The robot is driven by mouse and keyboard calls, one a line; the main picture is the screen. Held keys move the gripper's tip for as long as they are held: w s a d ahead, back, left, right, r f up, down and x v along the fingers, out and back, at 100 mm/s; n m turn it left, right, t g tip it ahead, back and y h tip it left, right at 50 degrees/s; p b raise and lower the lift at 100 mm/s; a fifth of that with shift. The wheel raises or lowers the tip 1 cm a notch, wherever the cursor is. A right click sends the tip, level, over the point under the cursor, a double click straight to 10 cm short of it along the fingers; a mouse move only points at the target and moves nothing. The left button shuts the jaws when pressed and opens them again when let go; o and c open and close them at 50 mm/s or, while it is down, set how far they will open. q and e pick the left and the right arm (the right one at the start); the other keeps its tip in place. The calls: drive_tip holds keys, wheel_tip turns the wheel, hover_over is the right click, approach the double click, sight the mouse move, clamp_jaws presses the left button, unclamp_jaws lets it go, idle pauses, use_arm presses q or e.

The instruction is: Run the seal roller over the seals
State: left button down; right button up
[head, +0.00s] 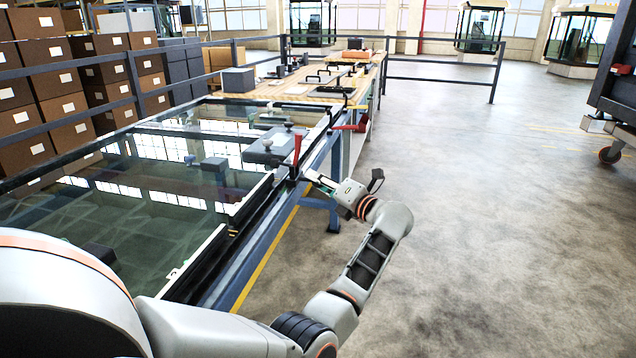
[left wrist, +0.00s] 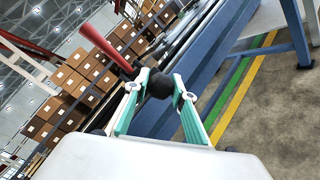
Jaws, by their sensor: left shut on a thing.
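My left gripper (head: 307,178) is at the near long edge of the glass panel. Its fingers are closed around a dark rounded part with a red handle, which I take to be the seal roller (head: 297,150). In the left wrist view the gripper (left wrist: 158,92) has the dark part between its green-padded fingertips, and the roller's red handle (left wrist: 104,47) rises to the upper left. Dark strips, likely the seals (head: 218,258), run along the panel edge. Whether the roller touches them is unclear. My right gripper is not in view.
The glass panel (head: 130,225) lies on a blue-framed table (head: 262,262). A second red-handled item (head: 350,127) sits by its far corner. Beyond stands a wooden workbench (head: 300,92) with tools. Stacked boxes (head: 45,95) fill the left. The floor at right is open.

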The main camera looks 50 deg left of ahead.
use_arm(q)
drive_tip(key=c, duration=1.7)
unclamp_jaws()
drive_tip(key=shift+d, duration=0.1)
drive_tip(key=shift+d, duration=3.7)
drive_tip(key=shift+r, duration=0.1)
